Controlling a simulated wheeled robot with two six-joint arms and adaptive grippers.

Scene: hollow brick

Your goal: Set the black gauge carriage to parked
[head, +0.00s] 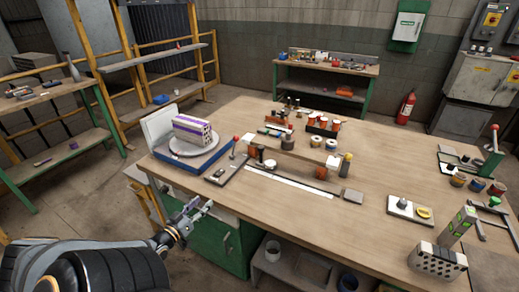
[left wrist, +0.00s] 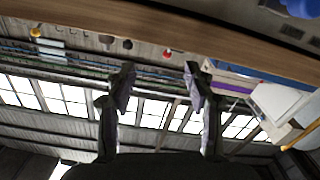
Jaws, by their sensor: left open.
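A long low rail fixture (head: 300,178) with a pale strip along its front lies near the middle of the workbench (head: 385,235). My right gripper is not in view.
A striped hollow brick (head: 192,130) rests on a round plate on a blue base at the bench's left. A red-knobbed lever (head: 236,140) stands between it and the rail. Pots and blocks stand behind the rail. The front middle of the bench is clear.

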